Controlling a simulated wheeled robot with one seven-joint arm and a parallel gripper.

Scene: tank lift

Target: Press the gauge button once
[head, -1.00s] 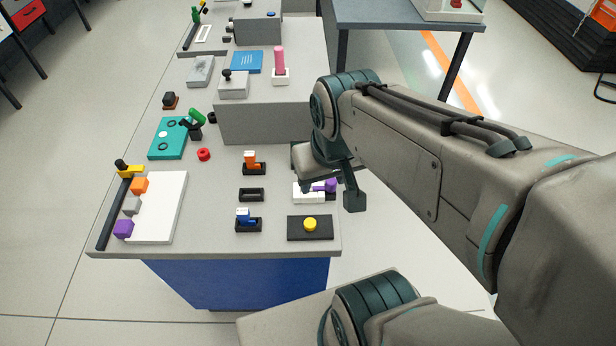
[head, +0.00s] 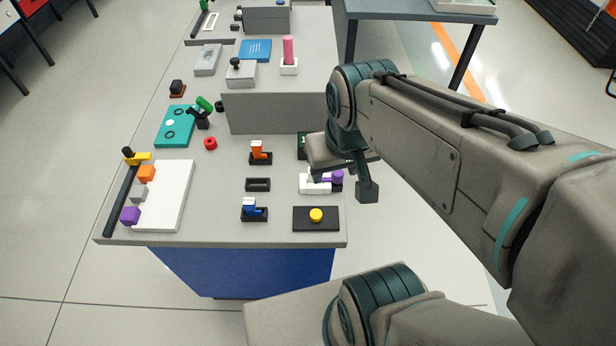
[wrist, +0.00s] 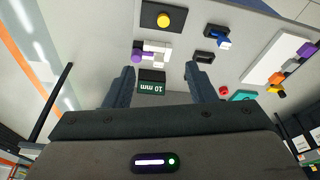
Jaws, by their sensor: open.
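A yellow round button (head: 316,215) sits on a black plate (head: 300,226) at the table's near right corner. In the wrist view the yellow button (wrist: 164,20) is near the top, on its dark plate (wrist: 149,14). A dark green block marked "10 mm" (wrist: 151,88) lies between my fingers in the wrist view; in the head view its edge (head: 302,146) shows beside my gripper, partly hidden. My gripper (head: 342,180) is open and empty, above the table's right edge. In the wrist view my gripper's fingers (wrist: 160,72) are spread apart. Whether the block has a button I cannot tell.
A white piece with a purple knob (head: 318,184) lies between the block and the black plate. Blue (head: 254,209) and orange (head: 260,152) switches stand to the left. A grey raised box (head: 270,112) stands behind. Free floor lies right of the table.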

